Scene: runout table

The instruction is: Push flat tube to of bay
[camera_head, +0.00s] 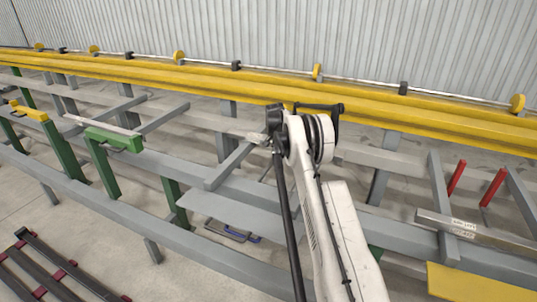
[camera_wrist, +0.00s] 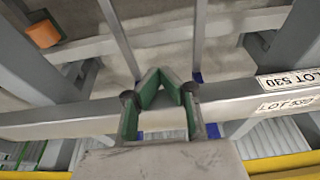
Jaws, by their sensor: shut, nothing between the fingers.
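A long grey flat tube (camera_wrist: 70,118) crosses the wrist view behind my fingers, with two white LOT 530 labels at its right. In the head view a matching grey bar (camera_head: 385,158) runs past my wrist, with a small pale label just left of it. My gripper (camera_wrist: 162,76) is shut and empty, its green-padded fingertips together over the tube. Whether they touch it I cannot tell. In the head view the fingers are hidden by my wrist. Another labelled metal tube (camera_head: 490,236) lies across the supports at the lower right.
Yellow rails (camera_head: 180,77) run along the back before a ribbed wall (camera_head: 300,35). Green posts (camera_head: 103,165) stand at the left. Two red posts (camera_head: 492,187) rise at the right. A yellow plate (camera_head: 470,285) is at the bottom right. A dark rack (camera_head: 50,270) stands on the floor.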

